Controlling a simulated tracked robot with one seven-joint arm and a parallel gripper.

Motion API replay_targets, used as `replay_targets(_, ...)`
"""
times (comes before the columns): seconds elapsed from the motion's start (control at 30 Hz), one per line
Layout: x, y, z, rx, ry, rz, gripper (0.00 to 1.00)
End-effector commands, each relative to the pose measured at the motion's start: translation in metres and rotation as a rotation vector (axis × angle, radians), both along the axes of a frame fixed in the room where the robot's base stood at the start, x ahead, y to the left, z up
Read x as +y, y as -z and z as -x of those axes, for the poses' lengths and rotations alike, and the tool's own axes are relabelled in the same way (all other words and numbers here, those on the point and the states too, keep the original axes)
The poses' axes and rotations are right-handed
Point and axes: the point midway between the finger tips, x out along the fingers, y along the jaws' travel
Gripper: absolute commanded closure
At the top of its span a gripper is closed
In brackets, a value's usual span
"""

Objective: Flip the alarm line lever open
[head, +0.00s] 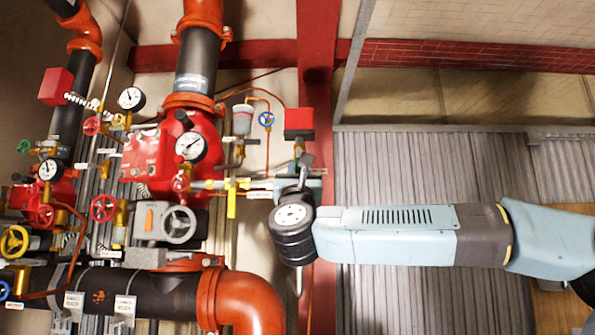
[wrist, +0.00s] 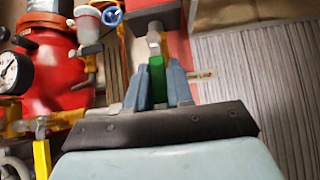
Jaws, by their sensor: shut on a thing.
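A green lever (wrist: 157,72) stands between the two blue-grey fingers of my gripper (wrist: 160,84) in the wrist view. The fingers are shut on it, one on each side. A pale metal fitting (wrist: 154,42) shows just beyond its far end. In the head view my gripper (head: 298,178) is at the right side of the riser pipework, below a red box (head: 299,123). My wrist hides most of the lever there. No label on this lever can be read. A separate yellow lever (head: 232,203) hangs down to the left, clear of my gripper; it also shows in the wrist view (wrist: 42,159).
A red valve body (head: 160,160) with pressure gauges (head: 190,147) stands to the left. A blue handwheel (head: 266,119) and thin copper tubing are close by. A red column (head: 318,80) is behind my gripper. Corrugated panelling (head: 400,165) lies to the right.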

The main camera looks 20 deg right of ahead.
Motion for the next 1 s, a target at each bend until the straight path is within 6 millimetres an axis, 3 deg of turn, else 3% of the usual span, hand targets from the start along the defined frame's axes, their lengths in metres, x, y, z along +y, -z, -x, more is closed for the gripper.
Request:
replay_targets(0.17, 0.001, 0.002, -0.001, 0.006, -0.002, 0.003, 1.00)
replay_targets(0.2, 0.001, 0.002, -0.001, 0.006, -0.002, 0.003, 0.77)
replay_targets(0.4, 0.001, 0.001, 0.000, 0.003, -0.001, 0.002, 0.57)
replay_targets(0.77, 0.002, 0.005, 0.004, 0.002, -0.001, 0.002, 0.57)
replay_targets(1.0, 0.011, 0.033, 0.029, 0.003, 0.000, 0.005, 0.57)
